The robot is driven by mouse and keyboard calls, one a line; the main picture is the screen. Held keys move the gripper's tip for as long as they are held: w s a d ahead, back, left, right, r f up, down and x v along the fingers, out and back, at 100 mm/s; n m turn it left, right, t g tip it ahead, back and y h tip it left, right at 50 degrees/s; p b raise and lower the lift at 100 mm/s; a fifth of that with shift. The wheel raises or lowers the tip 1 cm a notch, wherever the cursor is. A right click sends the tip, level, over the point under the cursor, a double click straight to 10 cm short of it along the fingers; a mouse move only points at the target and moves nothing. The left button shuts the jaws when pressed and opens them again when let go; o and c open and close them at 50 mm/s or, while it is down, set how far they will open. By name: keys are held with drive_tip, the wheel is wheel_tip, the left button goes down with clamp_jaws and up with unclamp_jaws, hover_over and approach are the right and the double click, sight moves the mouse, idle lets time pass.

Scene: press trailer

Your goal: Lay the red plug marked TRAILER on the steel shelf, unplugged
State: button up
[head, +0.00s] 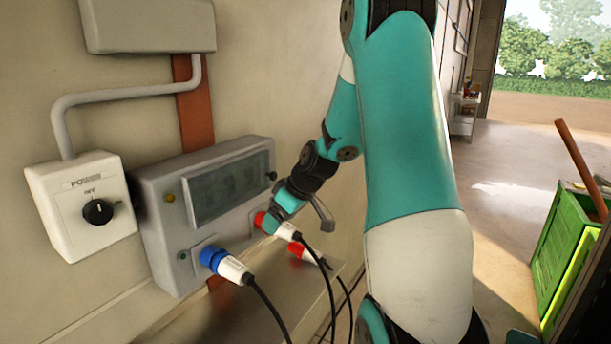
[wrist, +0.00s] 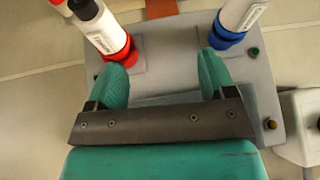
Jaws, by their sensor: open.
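One red plug with a white body (head: 287,232) sits at the right socket of the grey panel (head: 160,215); it also shows in the wrist view (wrist: 117,48). A second red plug (head: 298,250) is lower, at the steel shelf (head: 225,312); whether it lies on it is hard to tell. I cannot read TRAILER on either. A blue plug (head: 222,264) is in the left socket. My gripper (wrist: 165,68) is open and empty in front of the panel. Its left finger in the wrist view is close to the red plug's collar; contact is unclear.
A white power switch box (head: 80,205) with a black knob is on the wall at left. Black cables hang from the plugs across the shelf front. A green crate (head: 565,250) stands at right. The floor between is clear.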

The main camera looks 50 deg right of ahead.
drive_tip(key=h+p, duration=0.1)
approach(291, 227)
drive_tip(key=f, duration=0.1)
drive_tip(key=shift+m, duration=0.4)
drive_tip(key=b+x, duration=0.5)
drive_tip(key=x, duration=0.4)
drive_tip(key=shift+w+f, duration=0.1)
drive_tip(key=shift+w, duration=0.2)
drive_tip(key=shift+b+x, duration=0.7)
drive_tip(key=shift+x, duration=0.35)
drive_tip(key=shift+w, duration=0.1)
drive_tip(key=c, duration=1.1)
